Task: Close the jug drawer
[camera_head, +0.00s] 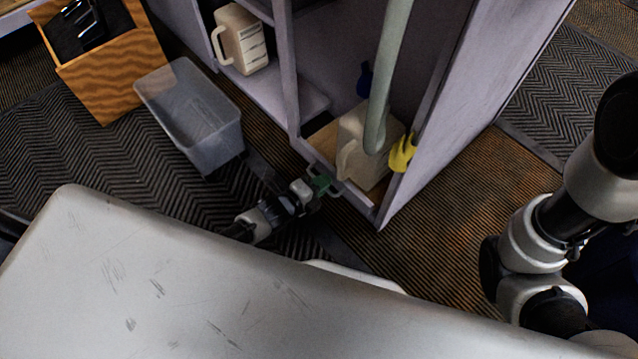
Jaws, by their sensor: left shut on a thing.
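The jug drawer (358,201) is low in the lilac-grey cabinet, with a grey front edge and a wooden floor partly visible. A beige jug (362,150) stands upright in it, its handle to the left. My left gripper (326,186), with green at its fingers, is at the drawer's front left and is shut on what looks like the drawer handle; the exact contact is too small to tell. How far the drawer stands out is hard to tell from above. My right arm shows at the right, but its gripper is out of view.
A second beige jug (240,40) stands on a cabinet shelf. A clear bin (190,115) and a wooden box (115,60) stand left on the mats.

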